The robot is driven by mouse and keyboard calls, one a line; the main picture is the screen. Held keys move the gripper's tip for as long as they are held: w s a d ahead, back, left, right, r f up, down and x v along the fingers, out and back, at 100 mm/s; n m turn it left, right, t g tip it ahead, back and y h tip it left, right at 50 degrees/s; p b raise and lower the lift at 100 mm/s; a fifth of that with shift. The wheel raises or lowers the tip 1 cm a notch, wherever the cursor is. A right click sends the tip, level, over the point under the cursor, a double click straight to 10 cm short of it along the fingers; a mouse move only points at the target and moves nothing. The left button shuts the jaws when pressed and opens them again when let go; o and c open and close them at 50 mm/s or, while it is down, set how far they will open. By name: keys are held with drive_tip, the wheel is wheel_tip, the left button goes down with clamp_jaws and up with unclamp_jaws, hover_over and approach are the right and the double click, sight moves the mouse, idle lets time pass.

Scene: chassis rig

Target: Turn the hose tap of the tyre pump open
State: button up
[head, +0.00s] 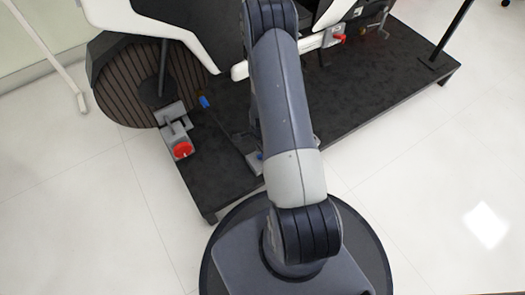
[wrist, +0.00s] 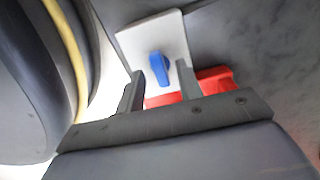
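A blue tap lever (wrist: 157,65) on a pale plate (wrist: 142,37) shows in the wrist view, and I take it for the hose tap. A red body (wrist: 212,80) is partly hidden behind the fingers. My gripper (wrist: 161,72) is open, its two fingers apart on either side of the lever in the picture. I cannot tell whether either finger touches it. In the head view my gripper and this tap cannot be made out behind my arm.
A dark platform (head: 385,75) carries a large white-and-black machine (head: 190,20). A grey device with a red knob (head: 182,149) stands at its left end, near a blue-ended rod (head: 204,101). A red part (head: 338,38) shows at the back. Pale floor (head: 430,170) is clear at right.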

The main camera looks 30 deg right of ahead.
wheel_tip(320, 180, up, 10)
drive_tip(key=p, duration=0.3)
drive_tip(key=shift+r+p, duration=0.2)
drive_tip(key=shift+p, duration=0.15)
wheel_tip(320, 180, down, 11)
drive_tip(key=b, duration=0.4)
drive_tip(key=shift+r, duration=0.1)
idle(0.3)
